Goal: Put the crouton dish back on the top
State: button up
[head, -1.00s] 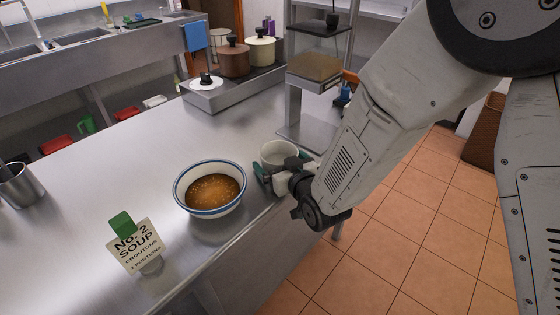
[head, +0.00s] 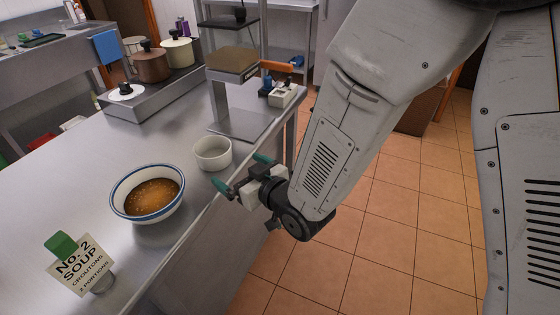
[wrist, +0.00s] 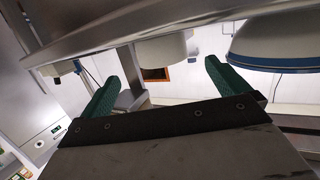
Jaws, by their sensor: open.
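The small white dish (head: 212,160) stands upright on the steel counter, right of the soup bowl; its inside looks empty from here. It also shows in the wrist view (wrist: 163,50), at the upper middle beyond the fingers. My gripper (head: 242,173) is open and empty at the counter's front edge, its green fingertips pointing toward the dish but apart from it. In the wrist view both fingers (wrist: 166,82) are spread wide with nothing between them. A metal stand (head: 240,125) behind the dish carries a brown block-like piece (head: 233,60) on its upper level.
A blue-rimmed soup bowl (head: 148,193) sits left of the dish, with a soup card (head: 80,265) in front. Pots (head: 150,65) stand on a raised tray at the back. Tiled floor is open at right.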

jog(key=w+d+r+m+g+h, duration=0.15)
jog(key=d+r+h, duration=0.25)
jog(key=d, duration=0.7)
jog(key=w+d+r+m+g+h, duration=0.1)
jog(key=d+r+m+h, duration=0.3)
jog(key=d, duration=0.8)
jog(key=s+d+r+m+g+h, duration=0.2)
jog(key=s+d, duration=0.6)
jog(key=s, duration=0.4)
jog(key=s+d+r+m+g+h, duration=0.1)
jog(key=s+d+r+m+g, duration=0.1)
jog(key=s+d+r+g, duration=0.3)
jog(key=s+d, duration=0.3)
jog(key=s, duration=0.3)
jog(key=shift+s+d+r+h, duration=0.15)
jog(key=shift+s+r+h, duration=0.05)
jog(key=shift+s+h, duration=0.2)
